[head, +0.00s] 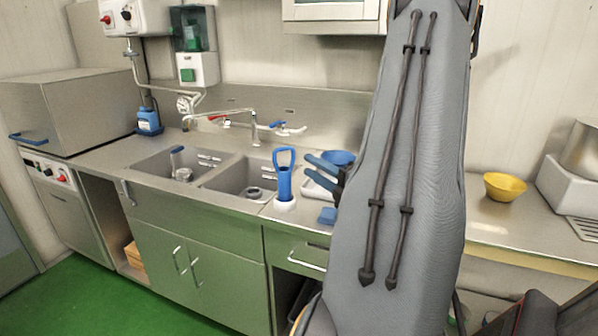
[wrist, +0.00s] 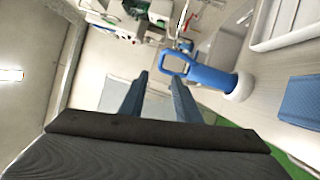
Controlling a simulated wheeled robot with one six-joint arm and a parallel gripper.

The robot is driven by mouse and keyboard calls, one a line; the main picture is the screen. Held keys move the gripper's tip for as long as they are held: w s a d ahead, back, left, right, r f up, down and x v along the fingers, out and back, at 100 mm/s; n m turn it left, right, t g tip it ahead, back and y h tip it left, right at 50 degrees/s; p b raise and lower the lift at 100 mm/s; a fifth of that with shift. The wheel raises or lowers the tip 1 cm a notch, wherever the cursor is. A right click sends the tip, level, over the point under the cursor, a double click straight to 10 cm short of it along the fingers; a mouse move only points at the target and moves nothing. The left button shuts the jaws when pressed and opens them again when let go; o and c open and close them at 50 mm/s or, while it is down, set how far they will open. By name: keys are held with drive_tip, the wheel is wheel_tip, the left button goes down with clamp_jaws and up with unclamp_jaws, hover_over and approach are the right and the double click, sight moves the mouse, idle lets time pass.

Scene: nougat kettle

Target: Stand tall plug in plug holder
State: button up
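A tall blue plug (head: 285,180) with a loop handle stands upright in a white round holder (head: 285,204) on the counter, at the front right of the right sink basin. In the wrist view the blue plug (wrist: 208,77) and the white holder (wrist: 240,87) lie to the right of the fingers. How deep the plug sits in the holder is hidden. My gripper (head: 308,168) is open and empty, with its blue-grey fingers just right of the plug's handle. The wrist view shows the same fingers (wrist: 159,78) apart, with nothing between them.
The left basin (head: 160,162) holds a small upright piece with a blue-grey top (head: 177,158). The right basin (head: 228,180) shows a drain ring. A tap (head: 253,128) stands behind.

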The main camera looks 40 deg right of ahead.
drive_tip(key=shift+s, duration=0.15)
drive_tip(key=w+a+f+n+g+y, duration=0.2)
drive_tip(key=a+n+g+y, duration=0.45)
drive_tip(key=a, duration=0.65)
drive_tip(key=w+a+f+n+g+y, duration=0.1)
drive_tip(key=a+f+n+g+y, duration=0.2)
drive_tip(key=a+n, duration=0.75)
drive_tip(key=s+a+f+n+g+h, duration=0.3)
drive_tip(key=s+a+n+g, duration=0.35)
drive_tip(key=n, duration=0.55)
drive_tip(key=s+a+f+n+g+h, duration=0.3)
drive_tip(key=s+a+f+n+g, duration=0.25)
drive_tip(key=n, duration=0.65)
drive_tip(key=w+r+n+t+h, duration=0.1)
drive_tip(key=n, duration=0.2)
drive_tip(key=w+a+r+n+t+h, duration=0.1)
drive_tip(key=n, duration=0.3)
drive_tip(key=w+a+r+n+t+h, duration=0.1)
drive_tip(key=n+h, duration=0.1)
drive_tip(key=n, duration=0.2)
drive_tip(key=shift+a+r, duration=0.2)
drive_tip(key=shift+r, duration=0.15)
drive_tip(key=shift+d, duration=0.1)
